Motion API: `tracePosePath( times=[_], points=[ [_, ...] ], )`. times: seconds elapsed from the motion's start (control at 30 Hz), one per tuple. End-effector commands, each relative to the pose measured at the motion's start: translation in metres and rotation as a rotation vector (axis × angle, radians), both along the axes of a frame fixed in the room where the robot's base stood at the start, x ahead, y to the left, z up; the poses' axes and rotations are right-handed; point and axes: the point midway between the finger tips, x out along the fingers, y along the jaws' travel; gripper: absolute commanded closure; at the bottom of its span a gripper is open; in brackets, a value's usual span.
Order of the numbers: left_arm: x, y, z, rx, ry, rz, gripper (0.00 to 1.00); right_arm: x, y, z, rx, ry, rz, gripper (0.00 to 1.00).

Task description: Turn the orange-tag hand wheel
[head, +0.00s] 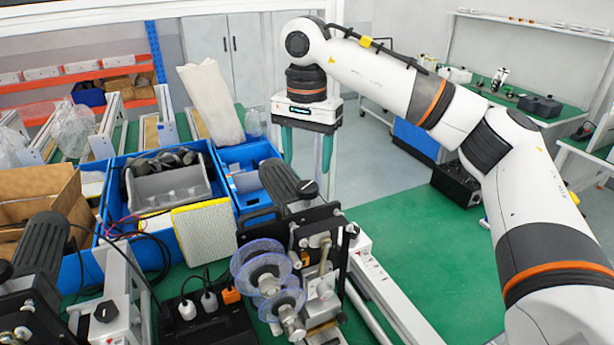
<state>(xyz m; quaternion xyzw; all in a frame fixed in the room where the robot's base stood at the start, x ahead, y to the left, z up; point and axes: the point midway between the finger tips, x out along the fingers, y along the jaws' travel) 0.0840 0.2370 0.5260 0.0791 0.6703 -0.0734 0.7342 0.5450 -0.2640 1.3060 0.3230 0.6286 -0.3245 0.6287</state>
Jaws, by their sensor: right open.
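A coder machine (318,235) with a dark ribbed motor stands on the green table at the lower centre. At its front left are clear, bluish round wheels, an upper one (249,252) and a lower one (268,303). A small orange piece (231,296) shows just left of them; I cannot tell whether it is a tag or a plug. I cannot make out which part is the orange-tag hand wheel. My right gripper (307,158) is open and empty, its green fingers pointing down, above and behind the machine. My left gripper is not in view.
A second machine (45,250) with a dark motor stands at the lower left. A power strip (205,322) with cables lies left of the wheels.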

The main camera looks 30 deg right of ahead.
Motion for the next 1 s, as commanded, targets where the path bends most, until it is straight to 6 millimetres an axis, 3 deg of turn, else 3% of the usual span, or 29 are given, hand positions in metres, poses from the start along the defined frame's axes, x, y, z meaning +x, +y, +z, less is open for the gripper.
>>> tracePosePath(
  times=[0.3,0.7,0.97,1.0],
  points=[
    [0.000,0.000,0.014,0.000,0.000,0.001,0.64,0.000,0.000,-0.047,0.001,0.002,-0.002,0.39],
    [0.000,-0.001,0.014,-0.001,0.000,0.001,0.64,0.000,0.000,-0.055,0.001,0.000,-0.001,0.39],
    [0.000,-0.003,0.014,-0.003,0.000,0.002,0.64,0.000,0.000,-0.055,0.001,0.000,-0.001,0.81],
    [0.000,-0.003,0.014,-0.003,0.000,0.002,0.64,0.000,0.000,-0.055,0.001,0.000,-0.001,0.83]
  ],
)
